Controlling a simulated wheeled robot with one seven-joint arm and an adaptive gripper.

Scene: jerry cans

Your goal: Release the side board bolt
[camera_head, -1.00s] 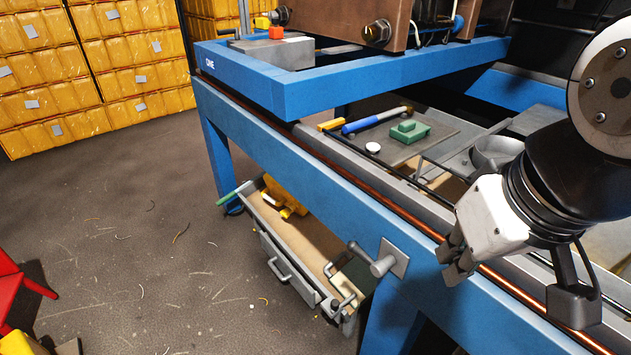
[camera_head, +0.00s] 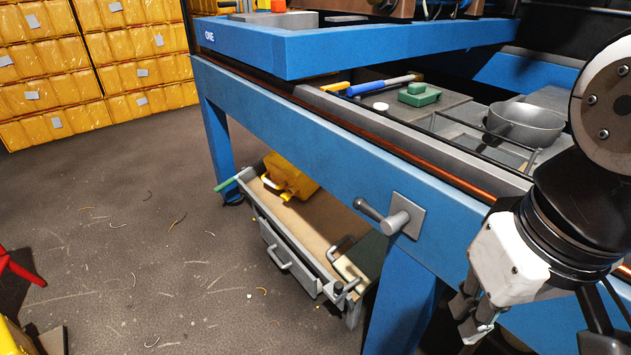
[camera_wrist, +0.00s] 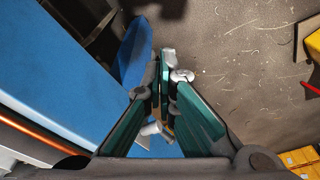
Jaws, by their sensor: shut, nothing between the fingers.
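The side board bolt (camera_head: 397,222) is a grey pin with a side handle on a square plate. It is fixed to the blue front beam (camera_head: 300,155) near the leg, and its handle points to the upper left. My gripper (camera_head: 468,318) is right of the bolt and lower in the head view, apart from it, fingers pointing down. In the wrist view its dark green fingers (camera_wrist: 164,70) are together with nothing held. A pale grey piece (camera_wrist: 151,128) shows between the finger bases; I cannot tell whether it is the bolt.
A grey drawer cart (camera_head: 290,245) with a yellow item stands under the bench. A pan (camera_head: 525,122), a green block (camera_head: 419,95) and a blue-handled tool (camera_head: 380,85) lie on the bench top. Yellow jerry cans (camera_head: 60,80) are stacked behind. The floor at left is mostly open.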

